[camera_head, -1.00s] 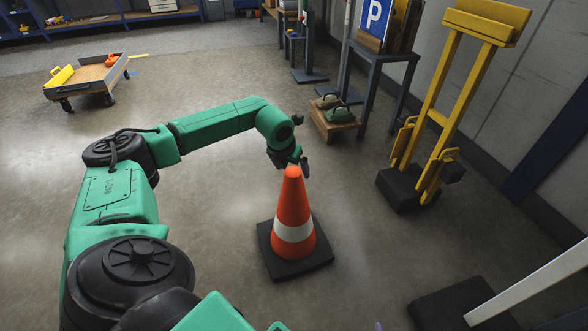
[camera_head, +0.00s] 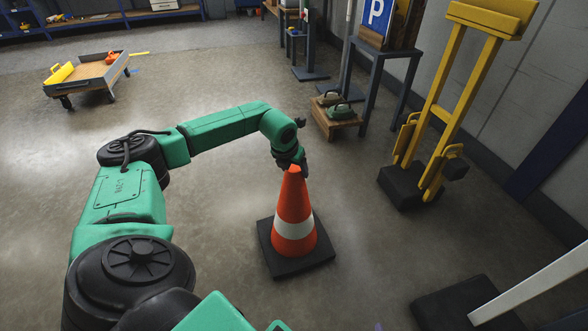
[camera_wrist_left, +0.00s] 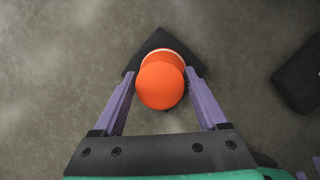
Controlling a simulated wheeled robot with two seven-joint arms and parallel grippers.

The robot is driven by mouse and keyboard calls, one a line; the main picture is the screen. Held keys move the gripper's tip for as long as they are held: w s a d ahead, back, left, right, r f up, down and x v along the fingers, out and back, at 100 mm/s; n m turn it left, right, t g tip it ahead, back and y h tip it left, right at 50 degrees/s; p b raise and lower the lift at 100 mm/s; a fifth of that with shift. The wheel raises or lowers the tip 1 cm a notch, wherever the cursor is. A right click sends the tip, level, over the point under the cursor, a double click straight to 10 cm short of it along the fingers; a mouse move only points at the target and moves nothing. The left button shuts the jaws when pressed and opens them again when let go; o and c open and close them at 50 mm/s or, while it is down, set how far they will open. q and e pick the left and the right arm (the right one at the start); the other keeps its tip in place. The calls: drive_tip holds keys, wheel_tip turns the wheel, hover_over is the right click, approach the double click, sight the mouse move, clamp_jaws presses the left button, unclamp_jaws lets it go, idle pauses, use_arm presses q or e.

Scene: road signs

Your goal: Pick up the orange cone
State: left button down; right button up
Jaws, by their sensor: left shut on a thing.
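The orange cone (camera_head: 293,207) stands upright on the floor on its square black base (camera_head: 302,270). It has a white band around its middle. My left gripper (camera_head: 293,168) is at the tip of the cone from above and is shut on it. In the left wrist view the cone's round orange top (camera_wrist_left: 160,85) sits between the two purple fingers of the left gripper (camera_wrist_left: 160,80), with the black base below it. The base still appears to rest on the floor.
A yellow stand (camera_head: 445,110) with a dark base is to the right. A cart (camera_head: 95,76) is at the far left. A dark base (camera_head: 465,305) with a white post lies at the lower right. Floor around the cone is clear.

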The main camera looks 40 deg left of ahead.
use_arm(q)
wheel_tip(320, 180, up, 20)
drive_tip(key=p, duration=0.7)
use_arm(e)
wheel_tip(320, 180, up, 7)
drive_tip(key=d+n+g, duration=0.1)
drive_tip(key=d+g, duration=0.1)
drive_tip(key=g, duration=0.1)
drive_tip(key=shift+w+h, duration=0.15)
drive_tip(key=shift+h, duration=0.25)
use_arm(q)
drive_tip(key=shift+r, duration=0.1)
use_arm(e)
drive_tip(key=shift+r, duration=0.1)
